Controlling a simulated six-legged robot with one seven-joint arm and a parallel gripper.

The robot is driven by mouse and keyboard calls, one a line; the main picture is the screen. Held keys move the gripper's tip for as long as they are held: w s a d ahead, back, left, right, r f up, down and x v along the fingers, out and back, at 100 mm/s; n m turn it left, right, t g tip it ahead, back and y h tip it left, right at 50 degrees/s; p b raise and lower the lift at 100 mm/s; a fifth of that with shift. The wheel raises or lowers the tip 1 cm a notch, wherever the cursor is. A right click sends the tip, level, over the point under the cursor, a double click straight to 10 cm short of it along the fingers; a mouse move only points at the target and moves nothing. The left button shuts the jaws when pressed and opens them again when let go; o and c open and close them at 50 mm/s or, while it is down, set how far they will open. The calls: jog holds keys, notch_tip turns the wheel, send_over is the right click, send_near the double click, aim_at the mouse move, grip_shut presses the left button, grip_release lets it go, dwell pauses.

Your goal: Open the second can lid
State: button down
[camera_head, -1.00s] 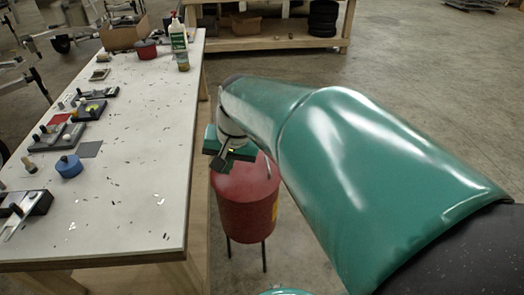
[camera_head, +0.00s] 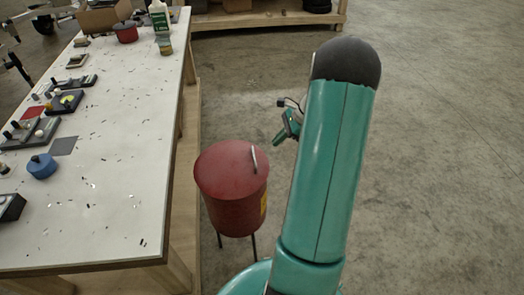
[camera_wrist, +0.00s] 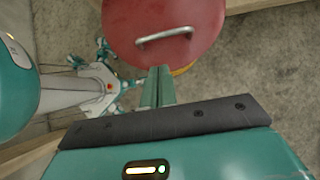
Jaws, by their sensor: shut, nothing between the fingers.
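A red can (camera_head: 232,200) stands on legs on the floor beside the table. Its round red lid (camera_head: 225,168) lies shut on top, with a thin metal handle (camera_head: 254,160) near the right edge. The lid also shows in the wrist view (camera_wrist: 190,15), its handle (camera_wrist: 164,36) just beyond my fingertips. My gripper (camera_head: 280,139) is to the right of the can, apart from the lid in the head view. In the wrist view my gripper's green fingers (camera_wrist: 158,72) are together and empty, pointing at the handle's near side; I cannot tell the exact gap.
The long white table (camera_head: 115,190) on the left holds small fixtures, a blue round part (camera_head: 41,166) and scattered metal bits. The concrete floor right of the can is clear.

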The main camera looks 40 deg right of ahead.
aim_at(261, 164)
jog(key=x, duration=1)
jog(key=shift+f, duration=0.1)
jog(key=shift+w+a+r+g+h, duration=0.1)
jog(key=shift+r+g+h, duration=0.1)
jog(key=shift+r, duration=0.45)
jog(key=shift+w+a+r+g+h, duration=0.1)
jog(key=shift+w+a+r+h, duration=0.1)
jog(key=shift+r, duration=0.4)
jog(key=w+a+r+g+h, duration=0.2)
jog(key=w+a+r+h, duration=0.15)
jog(key=r, duration=0.55)
jog(key=w+a+r+g+h, duration=0.3)
jog(key=w+a+r+h, duration=0.1)
jog(key=a, duration=0.5)
jog(key=w+a+r+g+h, duration=0.3)
jog(key=w+a+r+h, duration=0.2)
jog(key=w+a, duration=0.2)
jog(key=shift+a+r+g, duration=0.3)
jog(key=shift+a+r, duration=0.05)
jog(key=shift+a, duration=0.55)
